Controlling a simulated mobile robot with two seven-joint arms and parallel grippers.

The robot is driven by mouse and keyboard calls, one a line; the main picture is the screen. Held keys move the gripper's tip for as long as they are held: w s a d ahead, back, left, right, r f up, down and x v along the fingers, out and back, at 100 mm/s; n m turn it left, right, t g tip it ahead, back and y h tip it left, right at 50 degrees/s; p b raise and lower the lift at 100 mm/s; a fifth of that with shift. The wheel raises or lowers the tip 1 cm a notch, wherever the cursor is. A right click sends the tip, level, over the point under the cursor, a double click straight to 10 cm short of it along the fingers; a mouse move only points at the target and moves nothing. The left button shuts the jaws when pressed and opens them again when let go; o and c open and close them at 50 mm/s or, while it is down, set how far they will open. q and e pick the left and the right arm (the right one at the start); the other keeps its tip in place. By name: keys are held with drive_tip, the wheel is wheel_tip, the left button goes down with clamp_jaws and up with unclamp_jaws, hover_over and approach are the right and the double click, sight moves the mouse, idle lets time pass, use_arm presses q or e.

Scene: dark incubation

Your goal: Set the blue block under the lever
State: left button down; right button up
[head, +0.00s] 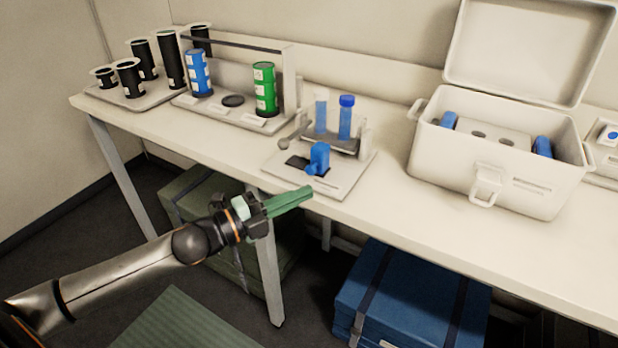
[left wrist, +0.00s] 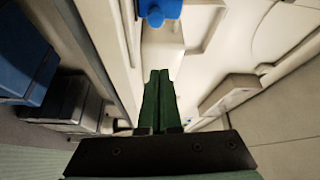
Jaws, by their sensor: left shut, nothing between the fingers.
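The blue block (head: 319,157), with a small rounded part sticking out low at its front, stands on a white base plate (head: 339,182) on the bench, at the edge of a dark patch. A grey lever (head: 296,134) with a round end slants just behind and left of it. My left gripper (head: 311,190) has green fingers that are shut and empty. It is in front of the bench edge, a little short of the block and apart from it. In the left wrist view the shut fingers (left wrist: 160,74) point towards the blue block (left wrist: 161,9), partly cut off at the top.
Two blue tubes (head: 345,118) stand in a clear rack behind the lever. A blue and a green canister (head: 264,90) stand on a tray to the left, with black canisters beyond. An open white case (head: 490,160) is at right. A blue crate (head: 410,295) sits under the bench.

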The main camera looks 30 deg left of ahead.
sight(317, 161)
use_arm(q)
drive_tip(key=x, duration=0.6)
drive_tip(key=shift+a, duration=0.2)
drive_tip(key=shift+w+a+f, duration=0.15)
drive_tip(key=shift+w+a, duration=0.05)
drive_tip(key=shift+a, duration=0.7)
drive_tip(key=shift+w+a+f, duration=0.15)
drive_tip(key=shift+w+a, duration=0.05)
drive_tip(key=shift+a, duration=0.7)
drive_tip(key=shift+a, duration=0.3)
drive_tip(key=a, duration=0.6)
drive_tip(key=shift+w+f, duration=0.1)
drive_tip(key=shift+w, duration=0.2)
drive_tip(key=shift+a, duration=0.25)
drive_tip(key=shift+d, duration=0.15)
